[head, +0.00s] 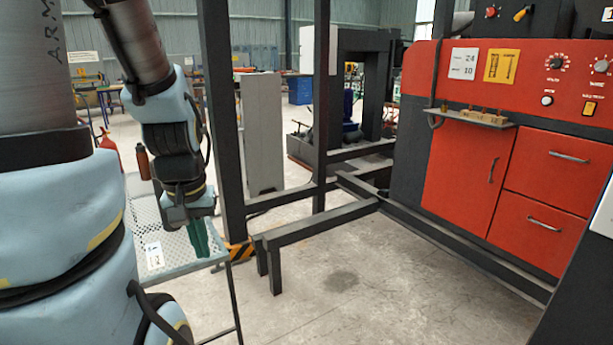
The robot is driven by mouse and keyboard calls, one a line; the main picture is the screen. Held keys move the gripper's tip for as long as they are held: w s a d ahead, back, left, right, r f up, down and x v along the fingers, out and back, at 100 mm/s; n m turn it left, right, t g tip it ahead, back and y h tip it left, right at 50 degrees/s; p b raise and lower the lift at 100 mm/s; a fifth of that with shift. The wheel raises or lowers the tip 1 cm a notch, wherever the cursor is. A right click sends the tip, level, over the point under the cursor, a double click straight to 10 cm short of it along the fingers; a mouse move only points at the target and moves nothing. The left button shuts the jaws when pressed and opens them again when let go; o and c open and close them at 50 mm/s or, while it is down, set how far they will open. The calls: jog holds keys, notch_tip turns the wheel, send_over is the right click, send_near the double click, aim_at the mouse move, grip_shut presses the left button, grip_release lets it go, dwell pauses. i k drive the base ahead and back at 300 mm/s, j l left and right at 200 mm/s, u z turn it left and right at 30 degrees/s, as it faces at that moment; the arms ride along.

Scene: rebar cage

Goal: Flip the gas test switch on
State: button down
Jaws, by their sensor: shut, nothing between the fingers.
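The red machine panel (550,75) stands at the right in the head view. It carries an amber switch (590,108) at its right side, with a label above it too small to read. I cannot tell whether this is the gas test switch or how it is set. My gripper (198,240) hangs at the left, pointing down over a mesh-topped table, far from the panel. Its green fingers look shut with nothing in them.
Two dark knobs and a white button (547,100) sit near the amber switch. A small shelf (465,118) juts from the panel. Dark steel posts (321,100) and low rails (320,222) stand between my gripper and the panel. The mesh table (150,235) is below my gripper.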

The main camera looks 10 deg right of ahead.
aim_at(589, 106)
jog(key=i+z, duration=0.35)
jog(key=i+j+z, duration=0.1)
jog(key=i+z, duration=0.3)
jog(key=i+l+z, duration=0.2)
jog(key=i+z, duration=0.7)
jog(key=i+j+z, duration=0.1)
jog(key=i+z, duration=0.35)
jog(key=i+l, duration=0.1)
jog(key=i, duration=0.45)
jog(key=i+l, duration=0.1)
jog(key=i, duration=0.5)
jog(key=j+u, duration=0.05)
